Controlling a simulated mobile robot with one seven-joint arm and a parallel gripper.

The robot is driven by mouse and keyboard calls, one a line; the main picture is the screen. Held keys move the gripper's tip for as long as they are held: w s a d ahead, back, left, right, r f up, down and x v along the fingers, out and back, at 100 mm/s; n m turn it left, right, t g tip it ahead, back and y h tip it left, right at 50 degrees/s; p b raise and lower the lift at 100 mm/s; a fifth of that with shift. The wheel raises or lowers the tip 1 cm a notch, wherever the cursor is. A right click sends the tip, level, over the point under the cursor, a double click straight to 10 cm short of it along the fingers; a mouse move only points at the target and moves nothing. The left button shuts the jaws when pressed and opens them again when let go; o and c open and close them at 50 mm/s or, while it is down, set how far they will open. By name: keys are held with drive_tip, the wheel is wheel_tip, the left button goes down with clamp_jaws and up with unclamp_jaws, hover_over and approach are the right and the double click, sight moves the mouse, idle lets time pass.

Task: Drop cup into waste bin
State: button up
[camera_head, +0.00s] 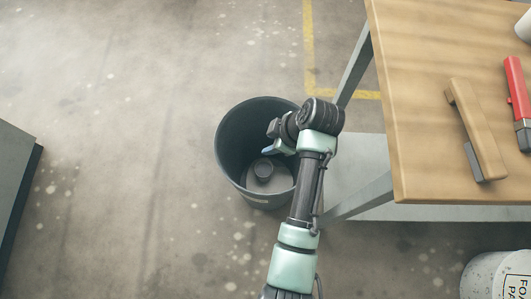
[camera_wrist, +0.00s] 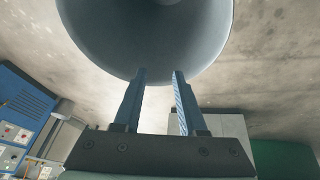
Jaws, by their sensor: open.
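The waste bin (camera_head: 230,165) is a dark grey round bin on the floor, left of the table. My gripper (camera_head: 269,150) is over the bin's opening, open and apart from the cup, partly hidden by my wrist. In the wrist view the open fingers (camera_wrist: 160,73) have nothing between them. The large grey round form of the bin (camera_wrist: 110,40) fills the top there.
A wooden table (camera_head: 425,110) stands at the right, with a tan-handled tool (camera_head: 474,130) and a red tool (camera_head: 517,90) on it. A white labelled container (camera_head: 497,277) is at the lower right. A grey cabinet edge (camera_head: 15,175) is at the left. Floor left of the bin is clear.

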drive_tip(key=p+v, duration=0.2)
drive_tip(key=v, duration=0.9)
drive_tip(key=w+r+m+t+h, duration=0.1)
drive_tip(key=w+r+m+t, duration=0.2)
drive_tip(key=w+r+t, duration=0.55)
drive_tip(key=w+r+m+t+h, duration=0.25)
drive_tip(key=w+r, duration=0.25)
drive_tip(key=r, duration=0.8)
wheel_tip(320, 180, up, 19)
drive_tip(key=a+m+t, duration=0.2)
drive_tip(key=m+t, duration=0.2)
drive_tip(key=t, duration=0.2)
drive_tip(key=s+a+r+m+t, duration=0.1)
drive_tip(key=s+r+m+t, duration=0.25)
drive_tip(key=s+r, duration=0.6)
drive_tip(key=s+a+r+m+t, duration=0.15)
drive_tip(key=s+r+t, duration=0.4)
drive_tip(key=r, duration=0.65)
wheel_tip(320, 180, up, 18)
drive_tip(key=p, duration=1.9)
drive_tip(key=shift+w+d+g+p, duration=0.25)
drive_tip(key=shift+d+g+p, duration=0.05)
drive_tip(key=shift+g+p, duration=0.1)
